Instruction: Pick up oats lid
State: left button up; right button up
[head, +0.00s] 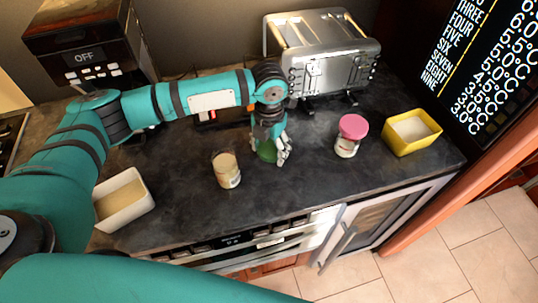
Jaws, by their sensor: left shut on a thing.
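An open clear jar (228,172) with pale contents, likely the oats, stands upright without a lid on the dark counter. My left gripper (272,155) points down just right of the jar, low over the counter. It is shut on a green lid (266,151), which its fingers partly hide. I cannot tell whether the lid touches the counter. My right gripper is out of view.
A jar with a pink lid (353,127) and a yellow square bowl (428,141) stand to the right. A white square bowl (139,207) is at the left. A silver toaster (335,73) and a coffee machine (85,45) stand behind.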

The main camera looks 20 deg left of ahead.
pick_arm(q)
jog(key=s+d+b, duration=0.1)
jog(key=s+d, duration=0.2)
jog(key=s, duration=0.1)
jog(key=s+d+r+b, duration=0.1)
jog(key=s+d, duration=0.2)
jog(key=s, duration=0.1)
jog(key=s+d+b, duration=0.1)
jog(key=s+d, duration=0.2)
jog(key=d, duration=0.1)
jog(key=shift+s+r, duration=0.35)
jog(key=shift+s, duration=0.05)
jog(key=shift+s+d+b, duration=0.15)
jog(key=shift+s+b, duration=0.1)
jog(key=shift+b, duration=0.05)
jog(key=shift+r, duration=0.1)
